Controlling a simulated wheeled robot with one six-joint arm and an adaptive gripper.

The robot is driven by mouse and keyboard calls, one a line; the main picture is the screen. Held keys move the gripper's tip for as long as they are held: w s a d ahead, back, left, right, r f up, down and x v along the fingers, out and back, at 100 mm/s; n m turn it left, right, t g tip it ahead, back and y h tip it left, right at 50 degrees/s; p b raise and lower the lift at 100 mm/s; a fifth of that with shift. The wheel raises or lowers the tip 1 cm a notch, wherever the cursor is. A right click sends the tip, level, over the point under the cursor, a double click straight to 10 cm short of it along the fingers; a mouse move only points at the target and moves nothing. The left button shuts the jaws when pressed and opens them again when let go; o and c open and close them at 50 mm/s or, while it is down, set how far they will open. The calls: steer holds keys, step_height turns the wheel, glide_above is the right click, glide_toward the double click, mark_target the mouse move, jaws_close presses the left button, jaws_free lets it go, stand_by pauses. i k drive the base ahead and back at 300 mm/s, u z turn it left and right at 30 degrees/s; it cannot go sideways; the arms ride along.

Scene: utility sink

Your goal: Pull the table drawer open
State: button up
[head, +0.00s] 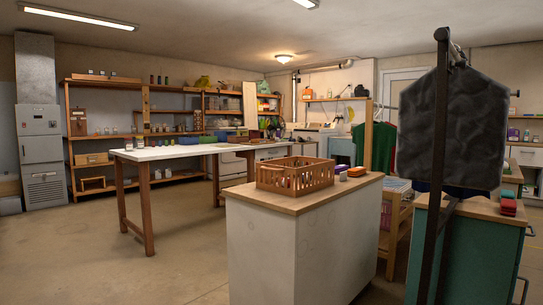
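A long table (185,152) with a white top and brown wooden legs stands left of centre, across open floor. I cannot make out a drawer or a handle on it from here. A counter block hides part of its right end. My gripper is not in view.
A white counter block (290,255) with a wooden top stands in front, bearing an orange crate (296,183). At right, a black stand (435,170) with a dark hanging cloth (468,125) partly covers a teal cabinet (480,255). Shelves (150,83) line the back wall. Floor (110,260) at left is clear.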

mark_target(259, 154)
steer(key=u, duration=0.95)
steer(key=i, duration=6.15)
steer(key=z, duration=2.25)
steer(key=i, duration=2.85)
